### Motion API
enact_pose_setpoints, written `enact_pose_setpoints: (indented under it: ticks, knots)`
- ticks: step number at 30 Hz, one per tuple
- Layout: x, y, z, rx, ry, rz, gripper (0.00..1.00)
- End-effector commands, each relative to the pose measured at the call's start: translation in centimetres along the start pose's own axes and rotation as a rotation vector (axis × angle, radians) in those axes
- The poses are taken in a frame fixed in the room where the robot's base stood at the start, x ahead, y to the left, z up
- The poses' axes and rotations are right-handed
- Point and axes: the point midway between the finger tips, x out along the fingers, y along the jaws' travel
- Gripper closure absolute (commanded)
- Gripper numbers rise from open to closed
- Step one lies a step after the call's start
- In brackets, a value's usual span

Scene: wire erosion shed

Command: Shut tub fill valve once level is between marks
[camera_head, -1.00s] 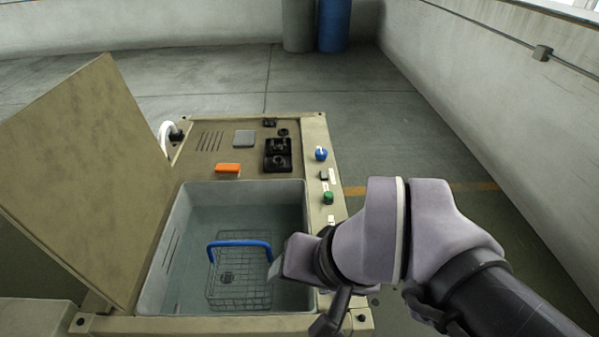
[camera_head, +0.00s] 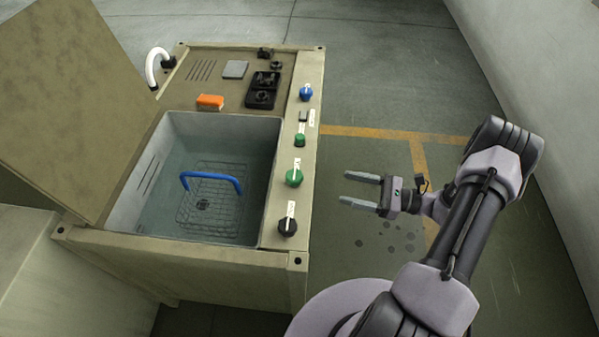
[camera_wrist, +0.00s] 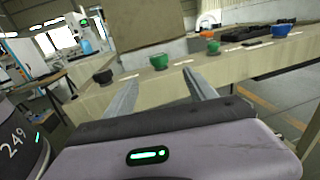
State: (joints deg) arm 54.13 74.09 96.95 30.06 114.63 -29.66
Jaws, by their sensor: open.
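The tub (camera_head: 226,124) is a grey basin set in a beige cabinet, with clear water in it. A wire basket (camera_head: 215,214) with a blue handle sits under the water. Level marks show as short dark lines on the left wall; I cannot tell the level against them. Along the right rim are a blue knob (camera_head: 306,92), a small green knob (camera_head: 299,140), a larger green knob (camera_head: 294,177) and a black knob (camera_head: 287,227); labels are unreadable. My gripper (camera_head: 361,190) is open and empty, right of the cabinet, apart from the knobs. In the wrist view the larger green knob (camera_wrist: 159,61) lies beyond the fingertips (camera_wrist: 162,84).
A beige lid (camera_head: 75,95) stands raised at the left. The floor right of the cabinet is clear up to the wall (camera_head: 545,90).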

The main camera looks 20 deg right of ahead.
Motion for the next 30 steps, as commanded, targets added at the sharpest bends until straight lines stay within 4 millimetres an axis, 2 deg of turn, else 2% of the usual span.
enact_pose_setpoints:
  ticks: [9, 15, 21, 29, 30]
  knots:
    - [9.3, 0.3, -0.2, 0.0, 0.002, 0.011, 0.35]
    - [13.8, 0.3, -0.2, 0.0, 0.003, 0.01, 0.35]
    - [15.8, 0.2, -0.1, -0.001, 0.004, 0.007, 0.35]
    - [16.0, 0.2, 0.0, 0.0, 0.004, 0.007, 0.35]
    - [16.0, 0.2, 0.0, 0.0, 0.004, 0.007, 0.39]
